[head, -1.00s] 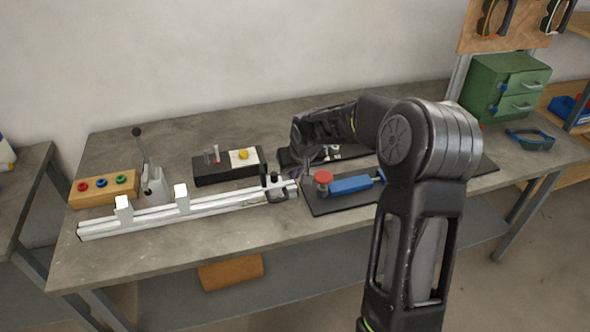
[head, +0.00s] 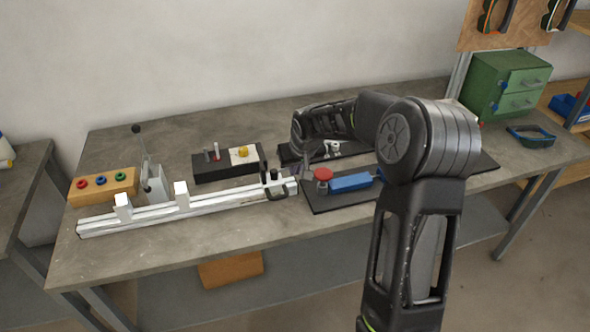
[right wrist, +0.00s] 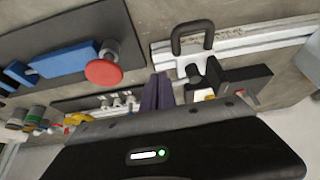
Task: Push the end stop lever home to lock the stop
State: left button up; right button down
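The end stop (head: 276,184) sits at the right end of the white rail (head: 225,205). In the right wrist view the end stop (right wrist: 190,65) shows a white body with a black looped lever (right wrist: 192,36) and a dark block beside it. My right gripper (head: 303,172) is just right of the end stop, over the edge of the black mat; its tips are small and partly hidden in the head view. In the right wrist view its two dark purple fingers (right wrist: 157,92) lie together with nothing between them, apart from the lever. My left gripper is not in view.
A red knob (head: 323,174) and blue-handled tool (head: 350,183) lie on the black mat close to my right gripper. A black block with pins (head: 215,172) stands behind the rail. A tall lever clamp (head: 150,180) stands at left. The bench front is clear.

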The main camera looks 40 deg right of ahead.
jog(key=shift+w+d, duration=0.15)
jog(key=shift+d, duration=0.05)
jog(key=shift+w+d+b, duration=0.15)
jog(key=shift+w+b, duration=0.1)
jog(key=shift+b, duration=0.1)
jog(key=shift+w+d+n+y+b, duration=0.4)
jog(key=shift+w+d+n, duration=0.1)
jog(key=shift+w+n, duration=0.35)
jog(key=n, duration=0.1)
jog(key=w+n+y, duration=0.1)
jog(key=shift+w+d+n, duration=0.15)
jog(key=shift+d+n, duration=0.05)
jog(key=shift+n, duration=0.15)
jog(key=shift+w+a+n+g+y, duration=0.1)
jog(key=shift+w+a+n+y, duration=0.3)
jog(key=shift+w+n, duration=0.55)
jog(key=shift+w+a+n+g+y, duration=0.15)
jog(key=shift+w+n+y, duration=0.45)
jog(key=shift+n, duration=0.65)
jog(key=shift+w+a+n+g+y, duration=0.1)
jog(key=shift+w+a+n+y, duration=0.4)
jog(key=shift+n, duration=0.6)
jog(key=shift+w+d, duration=0.1)
jog(key=shift+w, duration=0.15)
